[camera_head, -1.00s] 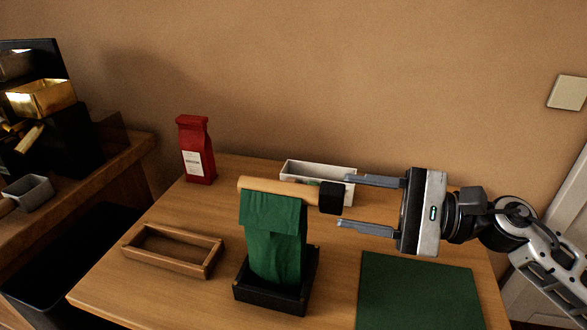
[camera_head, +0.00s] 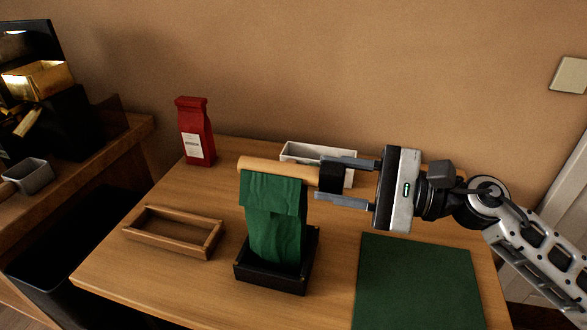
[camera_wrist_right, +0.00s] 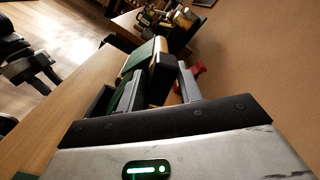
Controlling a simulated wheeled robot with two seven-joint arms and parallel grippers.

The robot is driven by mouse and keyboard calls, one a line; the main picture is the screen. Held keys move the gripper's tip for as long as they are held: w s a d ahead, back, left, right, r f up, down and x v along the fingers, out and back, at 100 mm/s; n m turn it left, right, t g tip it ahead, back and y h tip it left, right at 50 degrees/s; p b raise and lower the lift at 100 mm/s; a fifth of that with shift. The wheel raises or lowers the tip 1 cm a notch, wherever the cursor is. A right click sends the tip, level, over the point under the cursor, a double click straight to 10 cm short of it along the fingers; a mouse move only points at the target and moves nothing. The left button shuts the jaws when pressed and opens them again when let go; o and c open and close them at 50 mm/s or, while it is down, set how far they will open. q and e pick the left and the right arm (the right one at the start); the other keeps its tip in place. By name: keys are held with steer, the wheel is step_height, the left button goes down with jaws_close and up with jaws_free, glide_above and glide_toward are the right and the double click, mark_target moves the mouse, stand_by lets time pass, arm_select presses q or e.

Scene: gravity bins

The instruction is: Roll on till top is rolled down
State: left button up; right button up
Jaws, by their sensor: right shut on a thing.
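A green bag (camera_head: 275,225) stands upright in a black tray (camera_head: 272,280) on the table. A light wooden roller (camera_head: 275,171) lies across the bag's top, with green material folded just below it. The roller has a black end (camera_head: 332,177) on its right. My right gripper (camera_head: 322,178) is shut on this black end, one finger on the far side and one on the near side. In the right wrist view, the black end (camera_wrist_right: 163,72) sits between the two fingers, with the green bag beyond. My left gripper is not in view.
A red bag (camera_head: 196,132) stands at the back left. An empty wooden tray (camera_head: 173,243) lies left of the black tray. A white box (camera_head: 300,152) is behind the roller. A green mat (camera_head: 417,285) lies at the right.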

steer(key=m+p, duration=0.2)
steer(key=m, duration=0.1)
steer(key=m+p, duration=0.1)
steer(key=m, duration=0.1)
steer(key=shift+r, duration=0.3)
steer(key=shift+m+p, duration=0.5)
steer(key=shift+m, duration=0.2)
steer(key=shift+f+m, duration=0.3)
steer(key=shift+m, duration=0.4)
